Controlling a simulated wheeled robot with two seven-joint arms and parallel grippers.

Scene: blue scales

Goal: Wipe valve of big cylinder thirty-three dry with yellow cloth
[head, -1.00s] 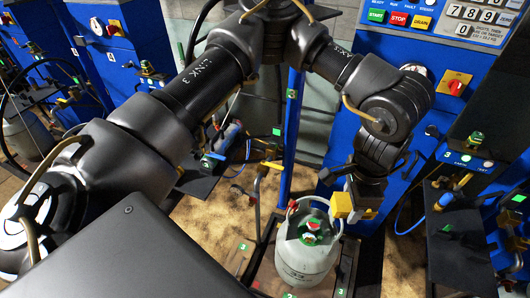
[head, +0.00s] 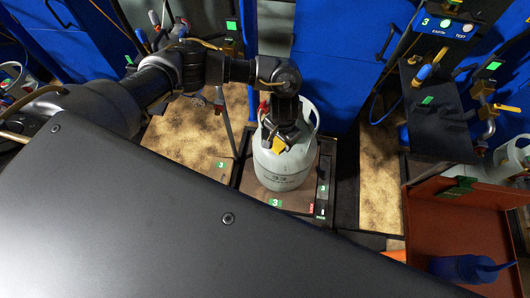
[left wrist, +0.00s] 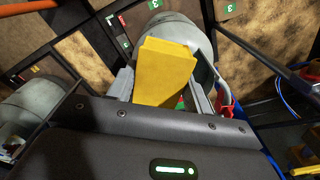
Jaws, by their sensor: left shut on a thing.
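The big grey cylinder marked 33 (head: 283,179) stands upright on a low dark platform (head: 263,203). My left gripper (head: 281,143) reaches down over the cylinder's top, inside its collar. It is shut on the yellow cloth (head: 279,146), which shows as a folded block between the fingers in the left wrist view (left wrist: 163,72). The cylinder's grey body (left wrist: 178,25) shows behind the cloth there. The valve is mostly hidden under my gripper and cloth, so I cannot tell whether the cloth touches it. My right gripper is out of view.
A reddish-brown open box (head: 455,222) with a blue bottle (head: 465,268) lies at lower right. A black shelf (head: 432,112) with pipes and valves stands at right. Blue cabinets (head: 335,60) are behind the cylinder. Another grey cylinder (left wrist: 35,108) shows at left in the wrist view.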

